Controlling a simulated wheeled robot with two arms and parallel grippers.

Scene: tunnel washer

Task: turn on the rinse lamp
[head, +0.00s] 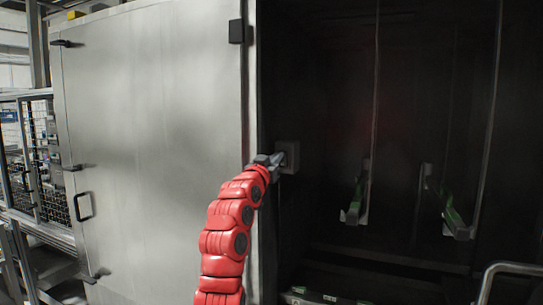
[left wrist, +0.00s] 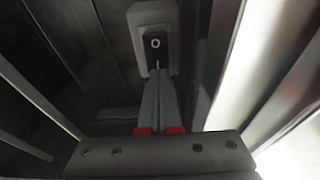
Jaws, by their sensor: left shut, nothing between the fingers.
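A small grey switch box (head: 288,153) is fixed on the inner wall just inside the opening of the dark cabinet. In the left wrist view the box (left wrist: 152,18) is straight ahead, with a dark plate and a small pale round part (left wrist: 155,43) on it. My left gripper (head: 278,160) is at the end of the red arm, right by the box. In the left wrist view its fingers (left wrist: 158,72) are together and empty, with the tips just below the round part. I cannot tell whether they touch it. No lit lamp is clearly visible. My right gripper is out of view.
A large metal door panel (head: 150,110) stands left of the opening. Two brackets with green parts (head: 355,200) (head: 455,215) hang inside the dark interior. A bent metal rail (head: 505,268) is at the lower right. A mesh cage (head: 40,150) stands at the far left.

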